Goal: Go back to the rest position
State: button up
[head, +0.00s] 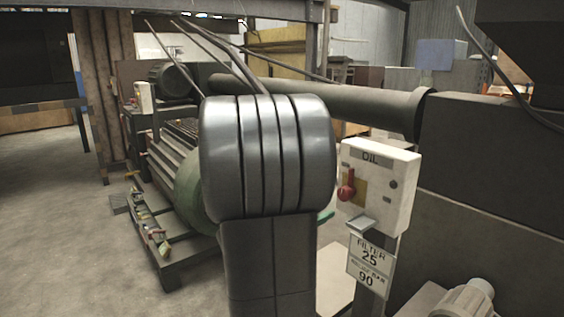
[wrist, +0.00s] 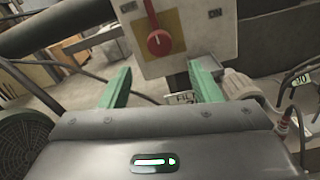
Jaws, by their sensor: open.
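My gripper (wrist: 160,85) shows in the wrist view with its two green fingers spread apart and nothing between them. It faces the lower part of a white control box (wrist: 190,28), which carries a red rotary switch (wrist: 158,42) on a yellow plate. In the head view the same white box (head: 378,185), marked OIL, stands right of my arm, with its red switch (head: 347,186) on the left of its face. My arm fills the middle of the head view and hides most of my gripper there. I cannot tell whether the fingers touch the box.
A filter sign (head: 370,264) hangs below the box. A large dark pipe (head: 330,100) runs behind my arm to a grey block (head: 485,170) at right. A machine on a low frame (head: 175,255) stands at left. Concrete floor (head: 60,210) is open at far left.

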aim_at(341, 196)
jog(key=x, duration=1.1)
jog(key=shift+w+d, duration=0.1)
jog(key=shift+w, duration=0.05)
jog(key=shift+m+b, duration=0.4)
jog(key=shift+m, duration=0.6)
jog(key=m, duration=0.3)
jog(key=shift+r+m+p, duration=0.1)
jog(key=shift+m+p, duration=0.5)
jog(key=shift+m, duration=2.1)
